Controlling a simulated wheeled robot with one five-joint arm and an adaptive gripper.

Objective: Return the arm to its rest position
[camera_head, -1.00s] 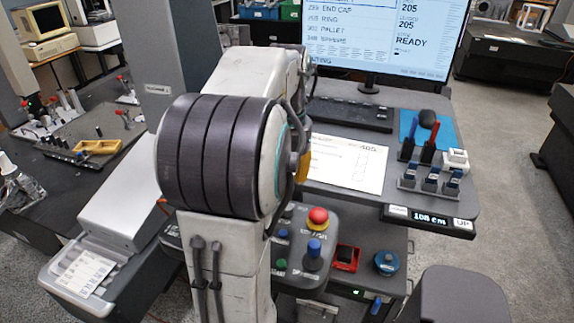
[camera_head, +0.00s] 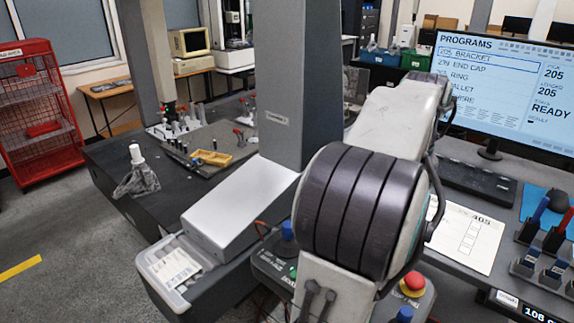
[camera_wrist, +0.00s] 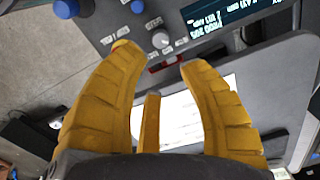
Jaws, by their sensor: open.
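My gripper (camera_wrist: 152,62) shows in the wrist view with its yellow fingers spread apart and nothing between them. Beyond the fingers are a control panel (camera_wrist: 115,18) with knobs and a small display (camera_wrist: 225,18), and a white sheet (camera_wrist: 175,120). In the head view my arm is folded in front of the desk, with a dark ribbed joint at the right of centre. My gripper is hidden behind the arm there.
A monitor (camera_head: 470,85), a keyboard (camera_head: 478,180) and a paper sheet (camera_head: 465,237) are on the desk at right. A control box with a red button (camera_head: 413,281) is close beside my arm. A grey column (camera_head: 285,80) and dark machine table (camera_head: 105,170) stand left. A red cage rack (camera_head: 40,110) is far left.

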